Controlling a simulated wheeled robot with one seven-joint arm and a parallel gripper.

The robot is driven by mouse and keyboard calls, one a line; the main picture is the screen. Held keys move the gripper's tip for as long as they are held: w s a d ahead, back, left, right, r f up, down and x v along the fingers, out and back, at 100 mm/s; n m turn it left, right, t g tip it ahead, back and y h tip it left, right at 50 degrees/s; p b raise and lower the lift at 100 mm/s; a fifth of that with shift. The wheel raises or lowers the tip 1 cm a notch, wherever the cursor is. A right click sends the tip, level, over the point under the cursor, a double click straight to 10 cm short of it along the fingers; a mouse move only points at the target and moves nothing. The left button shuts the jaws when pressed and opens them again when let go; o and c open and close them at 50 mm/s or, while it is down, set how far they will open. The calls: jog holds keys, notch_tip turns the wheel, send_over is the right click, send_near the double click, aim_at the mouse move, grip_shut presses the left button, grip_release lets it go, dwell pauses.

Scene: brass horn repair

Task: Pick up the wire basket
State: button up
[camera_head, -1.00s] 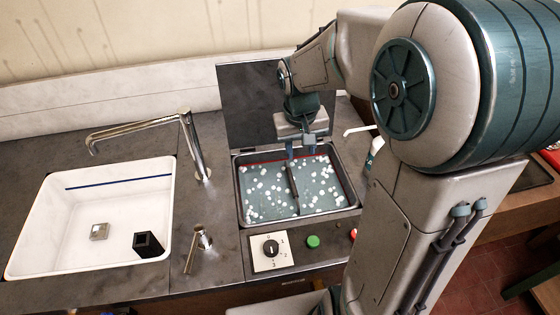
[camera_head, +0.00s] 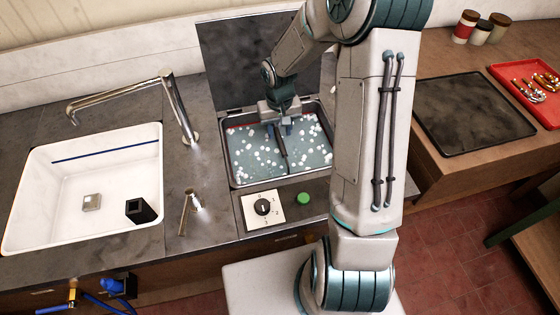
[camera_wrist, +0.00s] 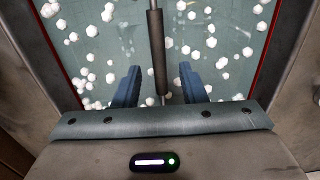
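The tank (camera_head: 231,170) in the counter holds greenish liquid dotted with white blobs. A dark bar (camera_head: 281,150) runs across its middle, apparently the wire basket's handle; the basket's mesh is not clearly visible. The bar also shows in the wrist view (camera_wrist: 157,45). My gripper (camera_head: 278,129) is over the tank at the bar's far part, pointing down. In the wrist view my gripper (camera_wrist: 159,82) is open, its two blue fingers on either side of the bar with gaps on both sides. Whether the fingertips reach below the bar I cannot tell.
A raised dark lid (camera_head: 245,60) stands behind the tank. A white sink (camera_head: 60,220) with a tall faucet (camera_head: 178,105) is to the left. A control knob (camera_head: 263,207) and green button (camera_head: 303,199) are in front. A black mat (camera_head: 475,112) and red tray (camera_head: 525,85) lie right.

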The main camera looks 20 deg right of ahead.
aim_at(280, 140)
jog(key=shift+s+f+p, duration=0.2)
jog(key=shift+f+p, duration=0.55)
jog(key=shift+f, duration=2)
jog(key=shift+d, duration=0.1)
grip_shut()
